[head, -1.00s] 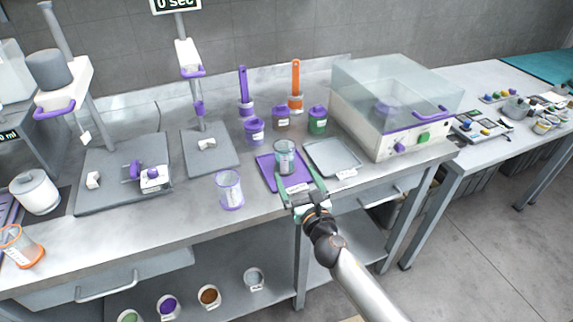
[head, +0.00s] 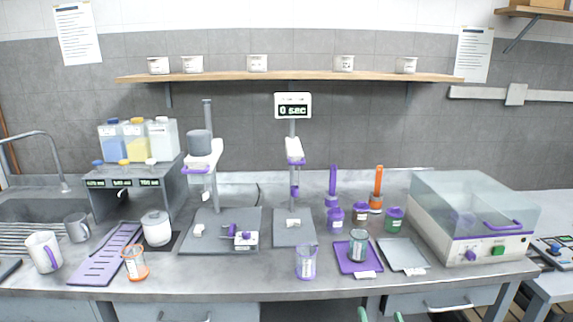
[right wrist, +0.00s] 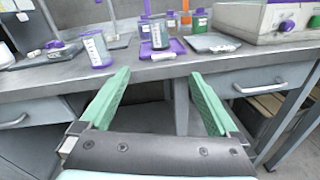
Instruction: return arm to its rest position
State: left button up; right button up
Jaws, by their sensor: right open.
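My right gripper (right wrist: 156,105) is open and empty in the right wrist view, its green fingers spread apart in front of the workbench edge. In the head view only its green fingertips (head: 380,315) show at the bottom edge. A glass beaker (head: 358,244) with a dark rim stands on the purple tray (head: 345,264), apart from the gripper. It also shows in the right wrist view (right wrist: 160,36). A purple-based beaker (head: 306,262) stands on the bench to the left of the tray. My left gripper is not in view.
A grey tray (head: 403,256) and a clear-lidded machine (head: 470,218) stand to the right. Purple and orange brushes (head: 377,188) stand behind. Stands, a mug (head: 43,252) and an orange-based beaker (head: 135,263) are at left. The bench front edge and drawers lie before my gripper.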

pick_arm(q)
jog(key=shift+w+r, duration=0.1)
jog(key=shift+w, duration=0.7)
pick_arm(e)
jog(key=s+a+f+m+g+y, duration=0.1)
jog(key=s+f+m+g, duration=0.3)
jog(key=s+f+m, duration=0.5)
jog(key=s+a+f+m+g+y, duration=0.1)
jog(key=s+a+f+m+g, duration=0.2)
jog(key=s+f+m, duration=0.7)
jog(key=s+m+g, duration=0.1)
jog(key=s+m, duration=0.5)
jog(key=m, duration=0.5)
jog(key=shift+s+y, duration=0.15)
jog(key=shift+y, duration=0.25)
